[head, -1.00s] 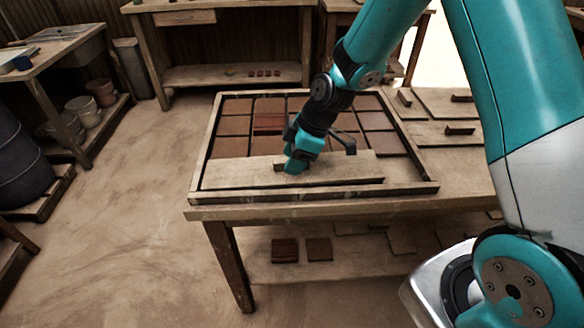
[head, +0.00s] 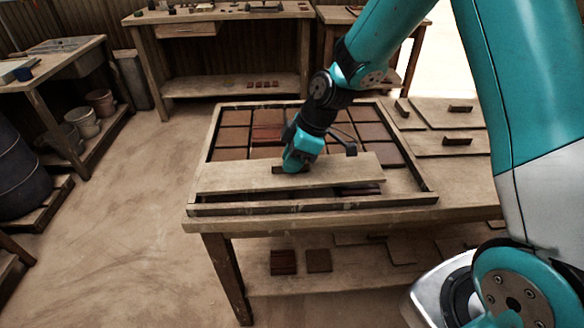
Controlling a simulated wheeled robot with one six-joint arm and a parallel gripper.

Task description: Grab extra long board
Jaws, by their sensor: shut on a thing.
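The extra long board (head: 230,180) is a pale wooden plank lying lengthwise across the near part of the framed tray (head: 430,188) in the head view. My gripper (head: 296,168) is above the board's middle and shut on its small handle, which is mostly hidden by the jaws. The board is raised above the tray, with a dark gap and shadow below its near edge. Reddish-brown tiles (head: 235,136) lie in rows in the tray behind the board. The near tiles are mostly hidden beneath it.
Shorter boards with handles (head: 455,110) lie on the table to the right of the tray. Two tiles (head: 284,262) rest on the shelf below. A workbench (head: 215,20) stands behind.

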